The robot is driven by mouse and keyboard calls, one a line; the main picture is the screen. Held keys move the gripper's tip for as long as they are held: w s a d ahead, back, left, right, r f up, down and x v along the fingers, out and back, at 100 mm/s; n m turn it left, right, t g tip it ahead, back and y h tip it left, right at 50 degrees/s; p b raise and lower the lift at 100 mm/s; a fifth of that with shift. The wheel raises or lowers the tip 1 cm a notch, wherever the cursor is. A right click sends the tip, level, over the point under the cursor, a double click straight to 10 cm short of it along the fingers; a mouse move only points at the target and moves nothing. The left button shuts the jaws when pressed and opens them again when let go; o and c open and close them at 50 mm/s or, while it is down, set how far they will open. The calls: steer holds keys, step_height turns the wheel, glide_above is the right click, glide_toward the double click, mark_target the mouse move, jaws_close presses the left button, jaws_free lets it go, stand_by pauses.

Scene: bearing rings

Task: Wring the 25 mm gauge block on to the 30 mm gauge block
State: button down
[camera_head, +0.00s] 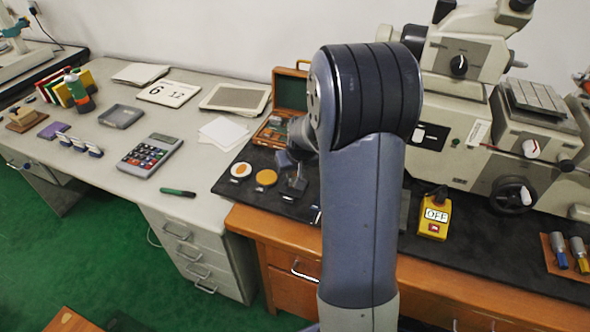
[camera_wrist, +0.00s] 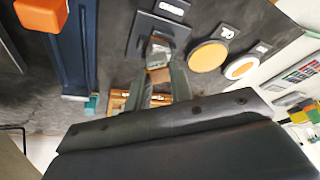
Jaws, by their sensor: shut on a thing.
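My gripper (camera_wrist: 162,70) points down over a dark square plate (camera_wrist: 145,30) with a white label, on the black mat. In the wrist view its fingers are shut on a small shiny steel block (camera_wrist: 158,48), by its place likely the 25 mm gauge block. I cannot tell whether it touches another block or the plate below; the 30 mm block is not clearly distinguishable. In the head view my gripper (camera_head: 291,163) is small and partly behind my arm, with a grey metal piece (camera_head: 297,183) under it.
An open wooden case (camera_head: 290,92) stands behind. A large measuring machine (camera_head: 465,110) and a yellow OFF box (camera_head: 435,215) are to the right.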

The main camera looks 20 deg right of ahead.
steer(key=shift+f+m, duration=0.1)
steer(key=shift+m, duration=0.6)
steer(key=shift+a+m+h, duration=0.1)
steer(key=shift+m+h, duration=0.3)
steer(key=shift+m, duration=0.1)
steer(key=shift+s+g, duration=0.1)
steer(key=shift+g, duration=0.2)
steer(key=shift+a+m+g+h+b, duration=0.1)
steer(key=shift+m+g+h+b, duration=0.4)
steer(key=shift+m+b, duration=1.7)
stand_by(0.7)
stand_by(0.4)
